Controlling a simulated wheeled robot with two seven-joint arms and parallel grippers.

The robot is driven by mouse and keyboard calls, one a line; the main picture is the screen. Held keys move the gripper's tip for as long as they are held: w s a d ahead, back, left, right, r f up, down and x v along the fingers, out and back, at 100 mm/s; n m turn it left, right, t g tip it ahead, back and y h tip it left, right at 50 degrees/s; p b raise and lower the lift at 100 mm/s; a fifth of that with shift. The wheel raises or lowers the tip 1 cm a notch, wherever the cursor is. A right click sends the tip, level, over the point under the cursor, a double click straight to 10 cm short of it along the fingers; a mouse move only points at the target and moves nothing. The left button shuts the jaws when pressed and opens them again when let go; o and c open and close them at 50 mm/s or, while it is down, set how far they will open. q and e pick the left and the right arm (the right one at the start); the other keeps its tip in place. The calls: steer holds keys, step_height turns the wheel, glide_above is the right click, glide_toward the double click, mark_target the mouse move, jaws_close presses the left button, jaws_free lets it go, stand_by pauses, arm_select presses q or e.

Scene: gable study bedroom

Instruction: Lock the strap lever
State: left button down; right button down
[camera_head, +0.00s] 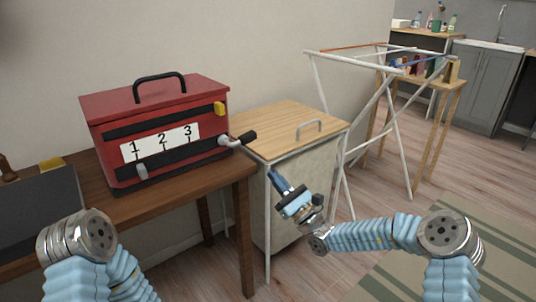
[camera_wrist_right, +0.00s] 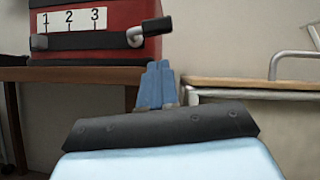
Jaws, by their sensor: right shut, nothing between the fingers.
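A red box (camera_head: 150,106) with black straps and a label numbered 1, 2, 3 stands on the brown desk. A metal lever with a black grip (camera_head: 243,138) sticks out rightward at the box's right front corner. In the right wrist view the lever (camera_wrist_right: 150,30) points up and right. A small grey tab (camera_head: 141,171) sits at the lower strap's left, under number 1. My right gripper (camera_head: 274,179) is shut and empty, below and right of the lever, apart from it. The wrist view shows its fingers (camera_wrist_right: 157,85) together, below the lever. My left gripper is outside the view; only its arm shows.
A wooden-topped cabinet (camera_head: 290,122) with a metal handle stands right of the desk (camera_head: 225,174), close behind my right gripper. A white drying rack (camera_head: 352,58) stands farther right. A dark panel (camera_head: 38,210) is on the desk at left. Open floor lies at right.

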steer(key=shift+w+d+r, duration=0.1)
steer(key=shift+d+r, duration=0.05)
steer(key=p+x, duration=0.1)
steer(key=x, duration=0.9)
